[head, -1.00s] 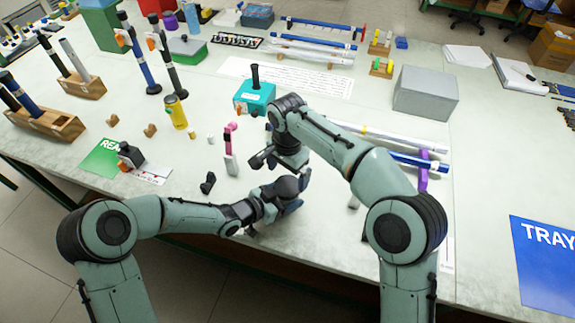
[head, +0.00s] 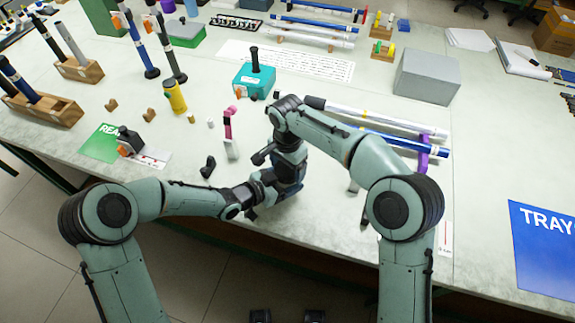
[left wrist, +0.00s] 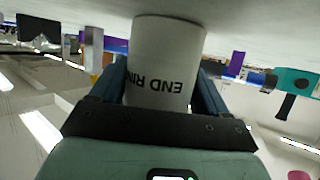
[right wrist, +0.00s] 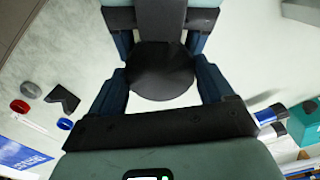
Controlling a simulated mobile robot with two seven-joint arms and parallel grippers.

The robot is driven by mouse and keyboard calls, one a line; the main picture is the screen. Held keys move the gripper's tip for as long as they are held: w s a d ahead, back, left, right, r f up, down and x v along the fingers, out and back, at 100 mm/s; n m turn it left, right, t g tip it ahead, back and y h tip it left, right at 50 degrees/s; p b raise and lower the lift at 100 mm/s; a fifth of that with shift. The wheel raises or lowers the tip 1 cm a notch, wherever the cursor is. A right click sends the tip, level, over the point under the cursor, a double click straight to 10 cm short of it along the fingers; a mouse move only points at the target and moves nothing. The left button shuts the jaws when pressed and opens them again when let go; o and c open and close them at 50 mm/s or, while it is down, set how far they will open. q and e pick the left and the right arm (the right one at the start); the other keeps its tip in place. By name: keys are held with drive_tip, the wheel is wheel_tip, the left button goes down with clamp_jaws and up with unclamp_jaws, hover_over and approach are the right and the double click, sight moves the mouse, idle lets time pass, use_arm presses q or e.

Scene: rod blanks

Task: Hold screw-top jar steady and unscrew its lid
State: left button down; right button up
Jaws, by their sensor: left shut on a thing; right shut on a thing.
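The screw-top jar (left wrist: 165,65) is a white cylinder marked "END RIN…", the text upside down in the left wrist view. My left gripper (left wrist: 165,85) is shut on its side, one finger on each side. The jar's black round lid (right wrist: 160,72) shows in the right wrist view, between the fingers of my right gripper (right wrist: 160,88), which is shut on it from above. In the head view my right gripper (head: 289,165) is directly above my left gripper (head: 266,188), close to the table's front edge. The jar is largely hidden there by the grippers.
A teal box (head: 254,80) with a black post stands behind the grippers. A pink-and-grey item (head: 229,135) and a small black block (head: 208,167) are to the left. Blue and white tubes (head: 385,130) lie on the right.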

drive_tip(key=n, duration=0.6)
drive_tip(key=shift+n, duration=0.4)
drive_tip(key=o, duration=1)
